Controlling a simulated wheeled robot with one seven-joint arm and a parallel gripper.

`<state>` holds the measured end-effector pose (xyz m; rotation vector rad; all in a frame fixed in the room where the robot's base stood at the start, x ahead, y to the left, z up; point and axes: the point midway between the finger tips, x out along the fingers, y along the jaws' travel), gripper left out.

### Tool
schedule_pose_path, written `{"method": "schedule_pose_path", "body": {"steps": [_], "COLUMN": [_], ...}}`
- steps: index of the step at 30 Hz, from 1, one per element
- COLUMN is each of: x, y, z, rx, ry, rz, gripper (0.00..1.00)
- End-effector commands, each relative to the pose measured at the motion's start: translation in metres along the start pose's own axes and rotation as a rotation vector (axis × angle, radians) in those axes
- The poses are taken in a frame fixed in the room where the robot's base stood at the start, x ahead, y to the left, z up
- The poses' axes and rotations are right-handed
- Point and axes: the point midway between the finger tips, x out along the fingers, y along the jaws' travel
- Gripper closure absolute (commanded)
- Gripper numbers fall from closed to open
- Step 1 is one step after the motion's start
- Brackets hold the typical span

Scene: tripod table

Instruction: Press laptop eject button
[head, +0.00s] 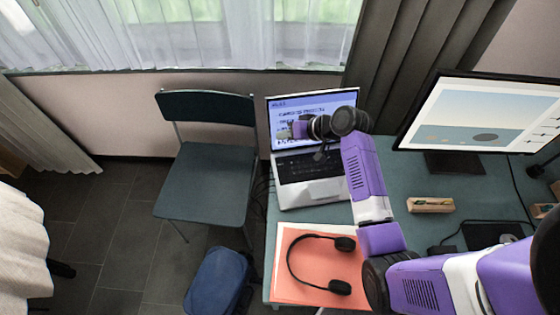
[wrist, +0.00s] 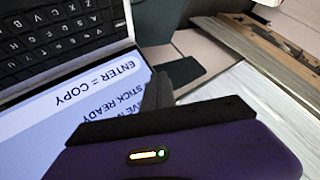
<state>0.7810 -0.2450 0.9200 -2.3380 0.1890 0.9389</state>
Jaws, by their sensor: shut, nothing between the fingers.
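The open laptop (head: 312,192) stands on the teal desk, its lit screen facing the camera. The screen shows a line of text partly covered by my arm. In the wrist view the laptop appears upside down, with keyboard keys (wrist: 55,38) at the top left and the screen (wrist: 75,112) below, reading "ENTER = COPY" and "STICK READY". My gripper (wrist: 157,90) is shut and empty, its dark fingers overlapping the screen's side edge in that view. I cannot tell whether they touch the laptop. I cannot make out an eject button.
Black headphones (head: 320,264) lie on an orange mat (head: 290,240) at the desk's front. A monitor (head: 480,115) and a small wooden box (head: 430,205) are to the right. A chair (head: 208,185) stands left of the desk, with a blue bag (head: 217,280) on the floor.

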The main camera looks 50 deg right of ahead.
Motion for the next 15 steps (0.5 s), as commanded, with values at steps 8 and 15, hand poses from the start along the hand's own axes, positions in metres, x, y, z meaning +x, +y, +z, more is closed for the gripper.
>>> {"method": "schedule_pose_path", "body": {"steps": [8, 15], "x": [0.002, 0.003], "y": [-0.006, -0.006], "z": [0.021, 0.021], "rx": [-0.002, -0.003], "ry": [-0.091, -0.089], "rz": [-0.039, -0.038], "gripper": [1.0, 1.0]}}
